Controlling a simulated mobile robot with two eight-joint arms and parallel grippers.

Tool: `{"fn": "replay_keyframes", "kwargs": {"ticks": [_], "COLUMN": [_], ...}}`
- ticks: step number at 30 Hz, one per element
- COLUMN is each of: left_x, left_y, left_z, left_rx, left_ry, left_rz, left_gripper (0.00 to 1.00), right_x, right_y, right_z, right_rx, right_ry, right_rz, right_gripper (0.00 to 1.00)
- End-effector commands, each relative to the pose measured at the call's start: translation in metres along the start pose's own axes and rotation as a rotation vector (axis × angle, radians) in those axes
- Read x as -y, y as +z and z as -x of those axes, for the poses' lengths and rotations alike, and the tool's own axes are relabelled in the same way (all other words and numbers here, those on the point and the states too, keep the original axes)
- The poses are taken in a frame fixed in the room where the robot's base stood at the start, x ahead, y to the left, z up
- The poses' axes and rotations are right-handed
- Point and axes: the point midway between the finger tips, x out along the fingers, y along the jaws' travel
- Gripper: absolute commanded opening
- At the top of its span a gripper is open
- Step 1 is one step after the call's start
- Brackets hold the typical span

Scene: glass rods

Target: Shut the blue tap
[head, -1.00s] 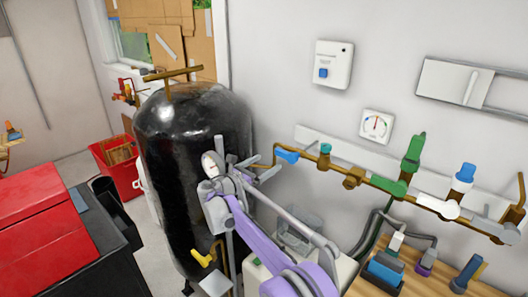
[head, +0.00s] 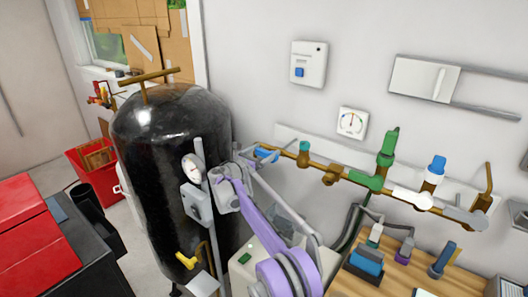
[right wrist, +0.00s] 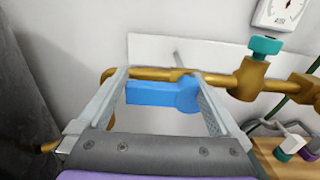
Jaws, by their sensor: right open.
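The blue tap (head: 267,154) sits at the left end of the brass pipe (head: 322,170) on the wall. In the right wrist view its blue handle (right wrist: 150,93) lies sideways, roughly along the pipe, with a rounded hub at its right end. My right gripper (head: 254,163) is open at the tap. In the right wrist view its two fingers (right wrist: 158,74) stand on either side of the handle. I cannot tell whether either finger touches it. My left gripper is not in view.
A black tank (head: 165,150) with a gauge (head: 193,168) stands close to the left of my right arm. A teal-topped tap (right wrist: 263,50), a green tap (head: 387,150) and a white tap (head: 412,198) follow along the pipe. A wooden bench (head: 358,285) stands below.

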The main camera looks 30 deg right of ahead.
Motion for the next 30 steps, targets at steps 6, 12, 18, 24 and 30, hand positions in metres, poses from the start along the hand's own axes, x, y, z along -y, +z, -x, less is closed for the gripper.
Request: {"fn": "replay_keyframes", "kwargs": {"ticks": [6,12,18,24,30], "left_x": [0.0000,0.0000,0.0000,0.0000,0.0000], "left_y": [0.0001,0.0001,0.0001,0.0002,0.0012], "left_z": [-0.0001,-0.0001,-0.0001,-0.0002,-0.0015], "left_rx": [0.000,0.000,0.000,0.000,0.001], "left_ry": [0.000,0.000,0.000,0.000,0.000], "left_rz": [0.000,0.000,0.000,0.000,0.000], "left_gripper": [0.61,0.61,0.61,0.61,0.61], "right_x": [0.0000,0.0000,0.0000,-0.0001,-0.0006], "right_y": [-0.0001,-0.0002,-0.0002,-0.0005,-0.0027], "right_z": [0.0004,0.0006,0.0007,0.0008,0.0008], "right_rx": [0.000,0.000,0.000,-0.001,-0.001], "right_ry": [0.000,0.000,0.000,0.000,0.000], "right_rz": [0.000,0.000,0.000,0.003,0.046], "right_gripper": [0.78,0.42,0.06,0.00,0.00]}}
